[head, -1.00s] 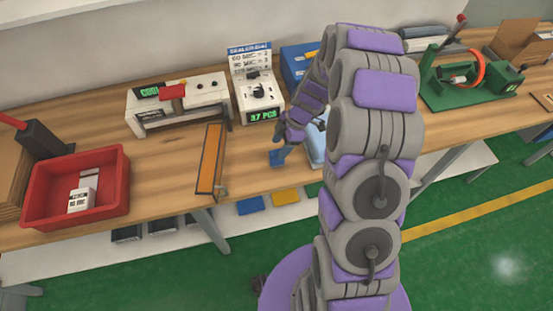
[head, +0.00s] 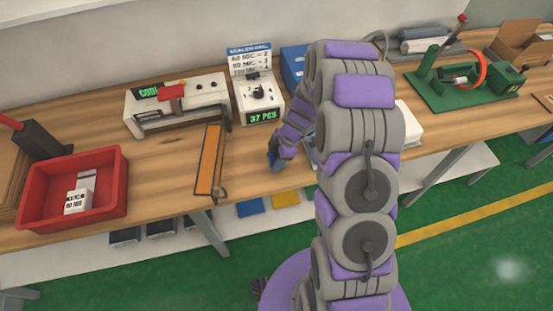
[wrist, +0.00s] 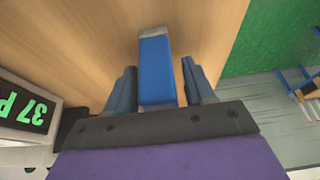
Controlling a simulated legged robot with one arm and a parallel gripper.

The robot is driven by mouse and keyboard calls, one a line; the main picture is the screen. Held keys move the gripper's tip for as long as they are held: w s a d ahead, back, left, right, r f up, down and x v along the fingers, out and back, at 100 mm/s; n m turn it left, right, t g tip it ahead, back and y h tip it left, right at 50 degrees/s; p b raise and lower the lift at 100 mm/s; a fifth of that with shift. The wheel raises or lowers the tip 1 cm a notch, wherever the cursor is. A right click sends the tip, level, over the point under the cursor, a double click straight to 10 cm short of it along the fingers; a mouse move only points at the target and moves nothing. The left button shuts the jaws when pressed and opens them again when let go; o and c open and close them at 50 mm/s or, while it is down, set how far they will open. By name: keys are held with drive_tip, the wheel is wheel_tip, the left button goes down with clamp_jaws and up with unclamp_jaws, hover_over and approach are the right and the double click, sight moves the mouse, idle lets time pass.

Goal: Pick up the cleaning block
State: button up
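The cleaning block (wrist: 157,72), blue with a grey end, shows in the wrist view over the wooden bench top. It lies between the two fingers of my gripper (wrist: 160,85), with narrow gaps visible on its sides, so the gripper looks open around it. In the head view my gripper (head: 276,160) is low over the bench, right of the orange strip. I cannot make out the block apart from the gripper there.
The orange strip in a dark frame (head: 209,160) stands left of my gripper. Behind are a counter reading 37 PCS (head: 259,100) and a white device (head: 195,105). A red bin (head: 110,205) is at left. A green fixture (head: 450,95) is at right. The bench's front edge is near.

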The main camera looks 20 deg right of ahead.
sight(275, 156)
drive_tip(key=c, duration=0.9)
drive_tip(key=shift+r, duration=0.15)
drive_tip(key=shift+r, duration=0.6)
drive_tip(key=shift+s+r+p, duration=0.25)
drive_tip(key=shift+r, duration=0.35)
drive_tip(key=shift+s+r+p, duration=0.25)
drive_tip(key=shift+r, duration=0.3)
drive_tip(key=s, duration=0.5)
drive_tip(key=s+r+p, duration=0.1)
drive_tip(key=s, duration=0.9)
drive_tip(key=shift+d+r, duration=0.1)
drive_tip(key=shift+r, duration=0.05)
drive_tip(key=o, duration=0.5)
drive_tip(key=c, duration=0.4)
